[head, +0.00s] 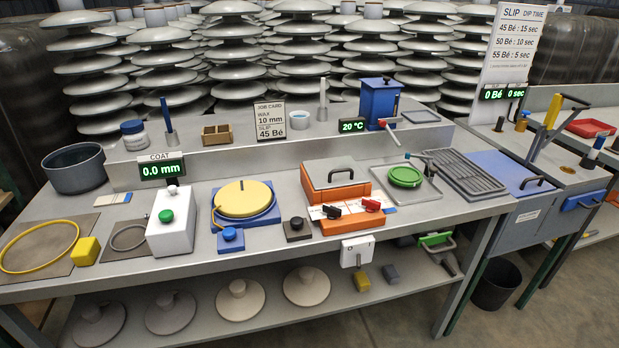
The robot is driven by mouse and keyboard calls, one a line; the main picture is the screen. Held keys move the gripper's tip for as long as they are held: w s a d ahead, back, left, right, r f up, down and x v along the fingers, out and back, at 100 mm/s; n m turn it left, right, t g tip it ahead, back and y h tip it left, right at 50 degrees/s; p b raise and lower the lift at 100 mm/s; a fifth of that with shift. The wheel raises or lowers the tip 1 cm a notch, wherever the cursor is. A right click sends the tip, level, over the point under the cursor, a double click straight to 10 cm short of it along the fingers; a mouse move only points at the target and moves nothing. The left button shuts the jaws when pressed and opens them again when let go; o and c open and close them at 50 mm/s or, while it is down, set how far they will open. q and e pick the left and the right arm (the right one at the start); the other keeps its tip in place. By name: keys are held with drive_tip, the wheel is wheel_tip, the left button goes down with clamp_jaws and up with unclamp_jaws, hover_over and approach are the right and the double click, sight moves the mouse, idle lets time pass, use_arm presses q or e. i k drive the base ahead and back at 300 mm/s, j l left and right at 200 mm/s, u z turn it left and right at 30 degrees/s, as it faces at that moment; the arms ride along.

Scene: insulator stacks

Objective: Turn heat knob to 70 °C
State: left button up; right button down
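An orange heater unit (337,190) with a grey lid and a black handle stands right of the middle of the bench. Its sloped front has a black knob (331,211) on the left and a red knob (371,204) on the right, each over a pale scale. The scale marks are too small to read, and I cannot tell from labels which knob sets heat. A green display (353,125) on the raised shelf reads 20 °C. Neither of my grippers is in view.
A black button box (297,229) stands just left of the heater. A yellow disc on a blue base (245,200) is further left. A green round dish (405,176) on a tray is to the right. A white box (357,252) hangs at the bench's front edge.

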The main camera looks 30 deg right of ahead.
sight(370, 205)
drive_tip(key=z, duration=1.35)
